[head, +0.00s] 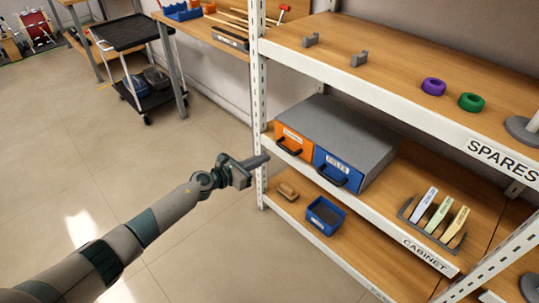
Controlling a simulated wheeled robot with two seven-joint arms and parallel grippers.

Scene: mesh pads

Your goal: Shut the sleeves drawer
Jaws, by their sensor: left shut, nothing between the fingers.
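A grey cabinet (345,128) with two drawers sits on the middle shelf. The orange drawer (292,142) on the left has a dark handle and a white label too small to read surely. The blue drawer (338,168) on the right has a dark handle and a label that seems to read FELTS. Both fronts look near the cabinet face; I cannot tell a small gap. My left gripper (264,160) is shut and empty, in front of the shelf's left post, just left of and below the orange drawer's handle. My right gripper is out of view.
The white shelf post (259,110) stands beside the orange drawer. A rack with several upright cards (437,213) is right of the cabinet. A blue bin (325,216) and a tan brush-like object (288,191) are on the lower shelf.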

